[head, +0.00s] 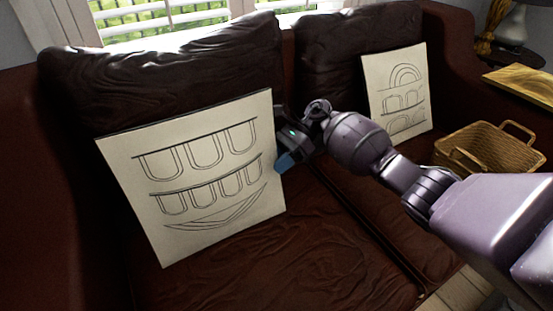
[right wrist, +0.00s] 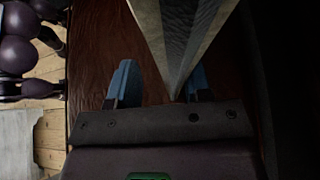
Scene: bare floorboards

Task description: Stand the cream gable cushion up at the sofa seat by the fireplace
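The cream gable cushion (head: 199,173) leans tilted against a dark back cushion on the left sofa seat. Its line drawing is upside down: the arches open upward and the gable points down at the lower edge. My right gripper (head: 284,160) is at the cushion's right edge. In the right wrist view its two blue fingers (right wrist: 160,84) are spread apart. The cushion's edge (right wrist: 178,50) reaches down between them, close to the right finger; I cannot tell whether they touch. The left gripper is not in view. No fireplace shows.
Another cream cushion with arches (head: 397,91) leans on the right seat. A wicker basket (head: 489,148) stands at the right, near a wooden side table (head: 521,82). The brown sofa seat (head: 290,265) is bare in front of the gable cushion.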

